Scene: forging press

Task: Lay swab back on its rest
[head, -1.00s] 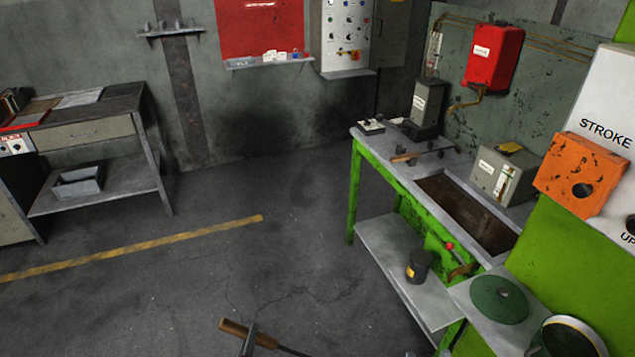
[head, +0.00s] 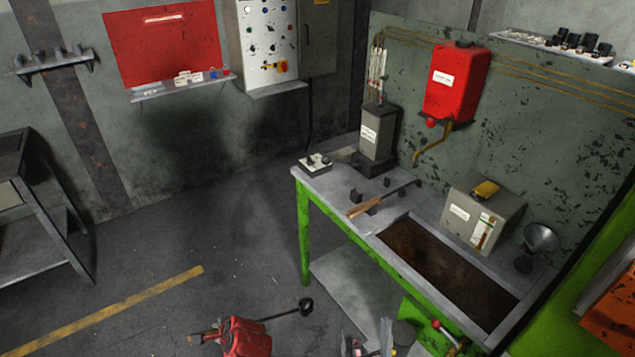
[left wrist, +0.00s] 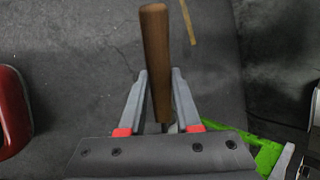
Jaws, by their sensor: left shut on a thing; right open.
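The swab has a wooden handle and a thin dark rod with a round black end (head: 305,307). My left gripper (head: 214,338) is shut on its handle, low in front of the bench. The handle (left wrist: 155,55) shows between the fingers in the left wrist view; the rod is mostly hidden there. My right gripper (head: 370,342) is open at the bottom edge, partly cut off. On the bench (head: 325,183), small black blocks (head: 356,195) stand near another wooden-handled tool (head: 365,207). I cannot tell for certain which blocks are the swab's rest.
A sunken dark trough (head: 440,270) lies right of the blocks, with a grey box (head: 484,215) behind it. A grey column (head: 377,135) and a small white box (head: 315,162) stand at the far end. A red-knobbed lever (head: 437,324) juts from the bench front.

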